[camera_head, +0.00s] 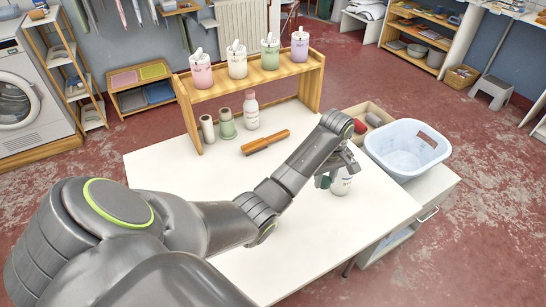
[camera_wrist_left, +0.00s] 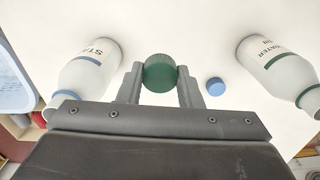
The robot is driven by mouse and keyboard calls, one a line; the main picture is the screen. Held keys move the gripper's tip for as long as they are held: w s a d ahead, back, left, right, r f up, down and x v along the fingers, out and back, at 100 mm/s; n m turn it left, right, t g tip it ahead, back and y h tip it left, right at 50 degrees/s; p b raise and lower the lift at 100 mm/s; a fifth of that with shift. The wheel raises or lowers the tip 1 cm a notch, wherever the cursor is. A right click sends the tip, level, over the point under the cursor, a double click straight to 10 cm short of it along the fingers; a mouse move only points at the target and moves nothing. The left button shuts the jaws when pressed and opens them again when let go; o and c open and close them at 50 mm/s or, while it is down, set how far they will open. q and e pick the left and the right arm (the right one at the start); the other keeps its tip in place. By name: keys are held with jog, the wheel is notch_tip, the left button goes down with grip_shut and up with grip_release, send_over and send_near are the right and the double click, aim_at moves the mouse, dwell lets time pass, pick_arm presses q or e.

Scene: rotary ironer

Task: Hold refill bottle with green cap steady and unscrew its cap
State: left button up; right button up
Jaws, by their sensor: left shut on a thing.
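My left gripper (camera_head: 333,178) is shut on a green ribbed cap (camera_wrist_left: 160,73); the cap also shows in the head view (camera_head: 324,182). Plain white table shows around the cap, with no bottle visible under it. A white bottle with a green stripe and a label reading in part "WATER" (camera_wrist_left: 283,68) stands right of the fingers in the wrist view, apart from them. Its neck looks bare of a cap; in the head view I cannot make this bottle out. A white bottle with a blue stripe (camera_wrist_left: 86,72) stands on the other side; it shows in the head view (camera_head: 343,182). My right gripper is not in view.
A small blue cap (camera_wrist_left: 216,86) lies on the white table (camera_head: 170,170). A blue-white basin (camera_head: 405,150) stands at the right. A wooden shelf (camera_head: 250,75) holds several pump bottles, with smaller containers below it. A brown wooden-handled item (camera_head: 265,142) lies mid-table.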

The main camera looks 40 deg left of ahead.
aim_at(297, 204)
pick_arm(q)
jog(key=s+a+f+m, duration=0.2)
jog(key=s+a+m, duration=0.15)
jog(key=a, duration=0.25)
notch_tip(297, 204, down, 9)
jog(key=shift+a+f, duration=0.1)
jog(key=shift+f, duration=0.05)
jog(key=shift+s+f, duration=0.1)
jog(key=shift+f, duration=0.05)
jog(key=o, duration=1.1)
jog(key=shift+c, duration=0.2)
notch_tip(297, 204, up, 12)
jog(key=shift+r, duration=0.2)
jog(key=shift+n, duration=0.25)
